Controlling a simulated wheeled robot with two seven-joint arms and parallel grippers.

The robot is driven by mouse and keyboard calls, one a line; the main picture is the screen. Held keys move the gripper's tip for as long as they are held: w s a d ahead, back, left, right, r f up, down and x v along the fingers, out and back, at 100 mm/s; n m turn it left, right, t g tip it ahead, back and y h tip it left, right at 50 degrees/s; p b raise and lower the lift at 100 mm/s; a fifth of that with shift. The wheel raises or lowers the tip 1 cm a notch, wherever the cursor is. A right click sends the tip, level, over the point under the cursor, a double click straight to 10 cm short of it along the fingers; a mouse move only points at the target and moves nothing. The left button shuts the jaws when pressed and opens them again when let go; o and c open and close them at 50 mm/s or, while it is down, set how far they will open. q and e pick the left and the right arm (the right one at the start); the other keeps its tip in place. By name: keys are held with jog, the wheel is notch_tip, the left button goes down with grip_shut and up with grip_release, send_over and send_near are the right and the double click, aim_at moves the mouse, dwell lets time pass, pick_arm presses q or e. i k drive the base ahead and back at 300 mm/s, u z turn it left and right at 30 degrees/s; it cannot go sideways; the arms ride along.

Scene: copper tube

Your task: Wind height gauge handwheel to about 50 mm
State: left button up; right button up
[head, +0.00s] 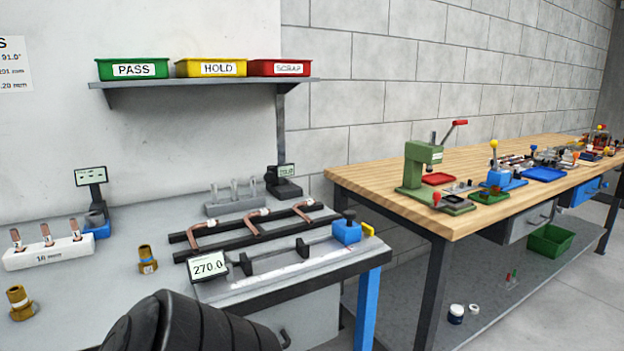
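I cannot tell for sure which device is the height gauge. A small black instrument (283,185) with a green readout stands at the back right of the grey bench; the readout digits are too small to read surely. Another instrument (95,220) with a blue base and small screen stands at the left. No handwheel is clearly visible. A dark rounded part of my arm covers the bottom. Neither gripper shows.
A black rack (262,234) holds copper tubes. Brass fittings (147,260) and a white tube block (48,252) stand left. PASS (133,69), HOLD (211,68) and SCRAP (279,68) bins sit on a shelf above. A wooden bench (360,181) with a green press stands right, across a gap.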

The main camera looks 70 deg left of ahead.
aim_at(269, 177)
jog(key=i, duration=1.25)
jog(key=u, duration=2.5)
